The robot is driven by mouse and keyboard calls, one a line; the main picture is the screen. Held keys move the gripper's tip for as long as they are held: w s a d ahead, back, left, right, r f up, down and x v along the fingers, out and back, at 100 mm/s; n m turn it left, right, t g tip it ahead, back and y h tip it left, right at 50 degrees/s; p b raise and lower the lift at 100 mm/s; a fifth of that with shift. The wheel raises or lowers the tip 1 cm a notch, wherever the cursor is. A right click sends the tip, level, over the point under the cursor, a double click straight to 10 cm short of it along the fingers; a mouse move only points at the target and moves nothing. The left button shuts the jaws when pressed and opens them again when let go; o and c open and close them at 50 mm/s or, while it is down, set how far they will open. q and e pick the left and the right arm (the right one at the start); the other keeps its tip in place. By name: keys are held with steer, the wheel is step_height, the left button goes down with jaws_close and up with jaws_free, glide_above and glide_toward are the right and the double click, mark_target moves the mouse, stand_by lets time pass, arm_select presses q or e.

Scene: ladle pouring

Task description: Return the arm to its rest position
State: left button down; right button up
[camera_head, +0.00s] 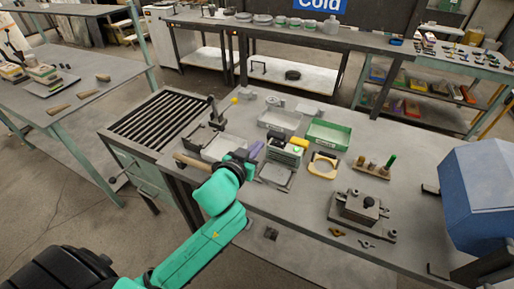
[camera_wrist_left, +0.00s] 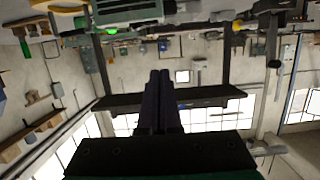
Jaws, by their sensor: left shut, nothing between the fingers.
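My left arm (camera_head: 205,235), teal with black joints, reaches in from the lower left over the near edge of the workbench (camera_head: 310,230). My left gripper (camera_head: 257,149) is above the bench's left part, close to a small grey-and-green device with a yellow part (camera_head: 287,149); whether they touch cannot be told. In the left wrist view, its two dark fingers (camera_wrist_left: 160,76) are together with nothing between them. That view looks across the room, with bench items along its top edge. My right gripper is not in view.
A wooden handle (camera_head: 190,162) lies left of my wrist. Trays, including a green one (camera_head: 328,135), and a metal block fixture (camera_head: 362,208) stand on the bench. A blue box-shaped machine (camera_head: 485,195) is at the right.

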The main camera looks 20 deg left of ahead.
arm_select(q)
steer(key=shift+a+f, duration=0.1)
steer(key=s+a+f+m+g, duration=0.1)
steer(key=s+a+f+g, duration=0.1)
steer(key=s+f+g, duration=0.7)
steer(key=s+a+f+g, duration=0.25)
steer(key=s+f, duration=0.45)
steer(key=s, duration=0.5)
step_height(320, 180, down, 21)
steer(key=s+g, duration=0.1)
steer(key=s, duration=0.1)
steer(key=s+a+f+g, duration=0.1)
steer(key=s+a+f, duration=0.1)
steer(key=s+f, duration=1.3)
steer(key=shift+s+a+f+g+y, duration=0.3)
steer(key=shift+s+g+y, duration=0.1)
steer(key=shift+s, duration=0.6)
